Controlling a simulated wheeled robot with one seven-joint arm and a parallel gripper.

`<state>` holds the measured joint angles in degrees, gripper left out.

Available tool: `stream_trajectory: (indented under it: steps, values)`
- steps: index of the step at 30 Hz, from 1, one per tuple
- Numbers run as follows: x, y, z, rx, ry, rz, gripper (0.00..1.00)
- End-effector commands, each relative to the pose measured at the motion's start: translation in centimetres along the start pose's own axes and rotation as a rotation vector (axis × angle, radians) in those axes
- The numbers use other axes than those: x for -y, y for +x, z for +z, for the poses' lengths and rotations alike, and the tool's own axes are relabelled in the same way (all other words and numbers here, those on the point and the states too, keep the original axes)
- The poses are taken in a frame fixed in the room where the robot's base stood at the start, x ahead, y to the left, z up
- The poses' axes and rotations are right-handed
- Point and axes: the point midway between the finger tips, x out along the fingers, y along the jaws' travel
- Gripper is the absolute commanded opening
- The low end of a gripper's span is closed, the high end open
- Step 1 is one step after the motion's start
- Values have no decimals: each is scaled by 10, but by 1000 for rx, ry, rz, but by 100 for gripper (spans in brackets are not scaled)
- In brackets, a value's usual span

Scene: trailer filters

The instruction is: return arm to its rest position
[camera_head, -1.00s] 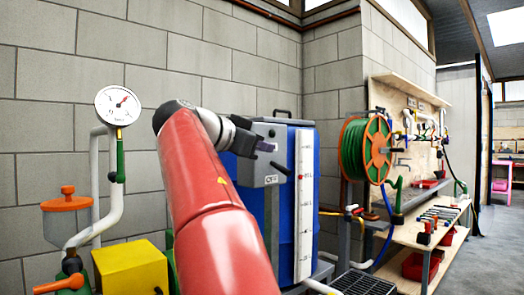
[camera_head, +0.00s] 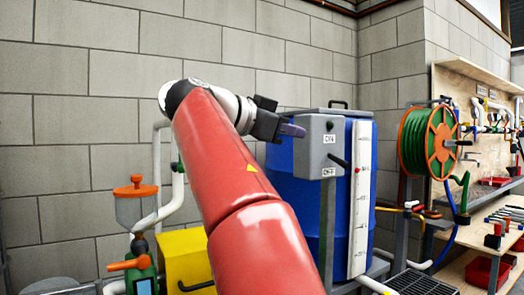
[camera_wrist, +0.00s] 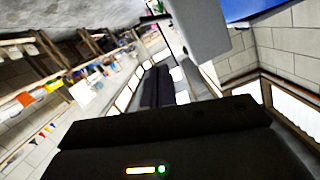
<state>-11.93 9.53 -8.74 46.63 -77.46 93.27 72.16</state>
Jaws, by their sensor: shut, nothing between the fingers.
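My red arm rises from the bottom of the head view and bends at a white and black wrist. My gripper (camera_head: 296,131) is at its end, pointing right, shut and empty. In the picture it overlaps the left edge of a grey switch box (camera_head: 322,160) on the blue tank (camera_head: 278,172). I cannot tell whether it touches the box. In the wrist view, the dark gripper body with a lit indicator fills the bottom, and the dark fingers (camera_wrist: 166,86) extend beyond it.
A green hose reel (camera_head: 420,140) and a wooden workbench with shelves stand right of the tank. A clear funnel vessel (camera_head: 135,205) with an orange lid and a yellow box (camera_head: 185,258) stand left of my arm. Block wall is behind.

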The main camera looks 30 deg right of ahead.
Motion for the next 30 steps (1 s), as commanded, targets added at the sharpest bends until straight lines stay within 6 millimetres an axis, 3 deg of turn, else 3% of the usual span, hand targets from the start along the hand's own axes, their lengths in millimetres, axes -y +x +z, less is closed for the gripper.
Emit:
stream_trajectory:
  steps: [7,11,15,20,24,30]
  values:
    - [0,2,3,22,-37,-13,0]
    - [-5,9,20,122,-200,-85,0]
    - [-24,10,67,301,-478,-240,0]
    - [-66,-9,137,501,-755,-461,0]
    - [-116,-38,201,655,-934,-666,0]
    - [-196,-82,284,819,-1071,-932,0]
